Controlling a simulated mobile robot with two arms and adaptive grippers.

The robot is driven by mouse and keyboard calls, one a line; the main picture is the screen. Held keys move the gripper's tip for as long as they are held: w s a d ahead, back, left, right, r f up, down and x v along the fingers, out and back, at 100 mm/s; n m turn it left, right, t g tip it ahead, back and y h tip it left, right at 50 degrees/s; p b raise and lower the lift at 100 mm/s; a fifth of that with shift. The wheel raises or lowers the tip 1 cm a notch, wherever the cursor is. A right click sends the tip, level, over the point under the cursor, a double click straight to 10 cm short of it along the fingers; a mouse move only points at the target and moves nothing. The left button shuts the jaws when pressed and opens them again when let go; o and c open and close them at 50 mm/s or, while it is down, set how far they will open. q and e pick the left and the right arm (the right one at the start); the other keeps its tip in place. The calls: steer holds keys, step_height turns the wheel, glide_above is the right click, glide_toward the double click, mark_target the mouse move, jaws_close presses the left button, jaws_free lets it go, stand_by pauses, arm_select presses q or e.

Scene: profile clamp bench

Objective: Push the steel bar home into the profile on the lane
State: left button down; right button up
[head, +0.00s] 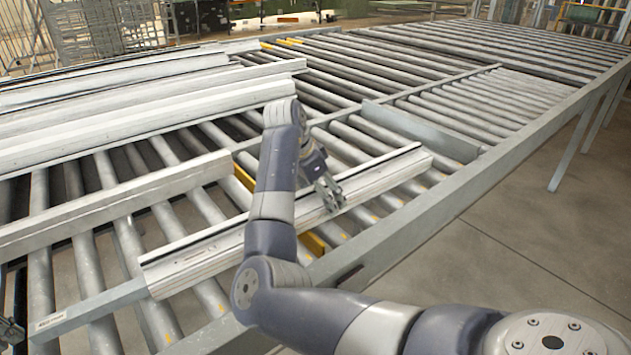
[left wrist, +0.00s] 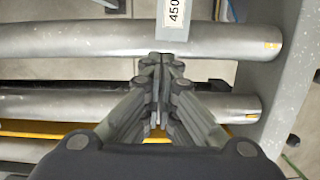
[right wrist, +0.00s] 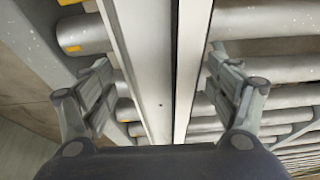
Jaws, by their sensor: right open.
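The profile (head: 385,178) is a long pale channel lying on the roller lane. The grey steel bar (head: 100,303) sticks out of its near-left end, and its outer end carries a white label; that end also shows in the left wrist view (left wrist: 172,33). My left gripper (left wrist: 163,58) is shut and empty, its tips close to the bar's end; whether they touch is unclear. It barely shows at the head view's left edge (head: 10,332). My right gripper (head: 330,192) is open over the profile, with a finger on either side in the right wrist view (right wrist: 160,62).
Another pale profile (head: 120,205) lies behind the lane, and several more (head: 150,95) are stacked further back. A grey plate (head: 425,130) stands beyond the profile's far end. A steel side rail (head: 470,175) borders the rollers; open floor lies outside it.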

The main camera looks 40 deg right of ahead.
mark_target(78, 306)
steer(key=shift+x, duration=0.9)
jaws_close()
arm_select(q)
steer(key=shift+s+d, duration=0.15)
steer(key=shift+d, duration=3)
steer(key=shift+s+d, duration=0.15)
steer(key=shift+d, duration=2.7)
